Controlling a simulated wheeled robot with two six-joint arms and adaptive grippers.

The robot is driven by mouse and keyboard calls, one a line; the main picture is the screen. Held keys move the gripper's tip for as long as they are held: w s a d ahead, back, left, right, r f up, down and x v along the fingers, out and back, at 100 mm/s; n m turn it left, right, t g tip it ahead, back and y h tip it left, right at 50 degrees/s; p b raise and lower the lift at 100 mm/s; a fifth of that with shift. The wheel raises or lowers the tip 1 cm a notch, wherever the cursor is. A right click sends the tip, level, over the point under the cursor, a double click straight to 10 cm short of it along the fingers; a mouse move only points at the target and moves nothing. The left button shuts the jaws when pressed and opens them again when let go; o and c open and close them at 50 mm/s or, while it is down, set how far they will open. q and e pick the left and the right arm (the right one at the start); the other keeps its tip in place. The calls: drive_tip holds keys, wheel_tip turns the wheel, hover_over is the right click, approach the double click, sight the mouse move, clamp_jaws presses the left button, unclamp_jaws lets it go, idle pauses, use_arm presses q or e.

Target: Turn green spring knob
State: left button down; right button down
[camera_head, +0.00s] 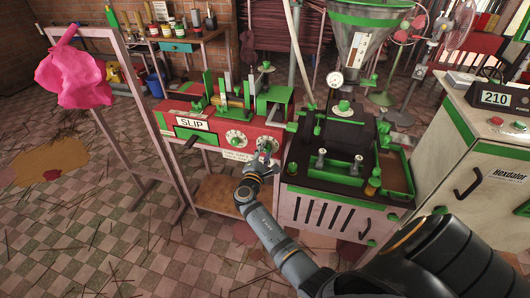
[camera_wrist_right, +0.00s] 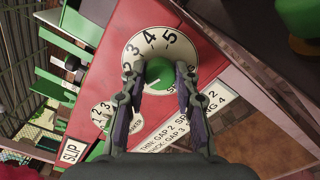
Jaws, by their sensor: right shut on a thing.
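The green spring knob (camera_wrist_right: 158,73) sits at the centre of a white dial (camera_wrist_right: 137,46) with black numbers, among them 3, 4 and 5, on the red machine panel. My right gripper (camera_wrist_right: 160,80) has a finger on each side of the knob and is shut on it. The fingers and palm hide part of the dial and its lower lettering. In the head view my right gripper (camera_head: 264,149) is at the right end of the red panel and covers most of this dial. My left gripper is not in view.
A second dial (camera_head: 235,139) with a green centre is just left of my right gripper. A SLIP label (camera_head: 191,122) is further left on the panel. A dark-topped machine with a hopper (camera_head: 358,40) stands close on the right.

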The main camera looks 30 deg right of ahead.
drive_tip(key=m+b, duration=0.1)
drive_tip(key=b, duration=0.1)
drive_tip(key=m+b, duration=0.2)
drive_tip(key=shift+f, duration=0.3)
drive_tip(key=m+b, duration=0.2)
drive_tip(key=b, duration=0.1)
drive_tip(key=shift+r+m, duration=0.1)
drive_tip(key=shift+m, duration=0.3)
use_arm(q)
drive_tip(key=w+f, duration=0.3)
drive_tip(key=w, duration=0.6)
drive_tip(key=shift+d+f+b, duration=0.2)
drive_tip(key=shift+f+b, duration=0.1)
drive_tip(key=shift+b, duration=0.15)
use_arm(e)
drive_tip(key=shift+r+m, duration=0.15)
drive_tip(key=shift+m, duration=0.45)
drive_tip(key=c, duration=1)
unclamp_jaws()
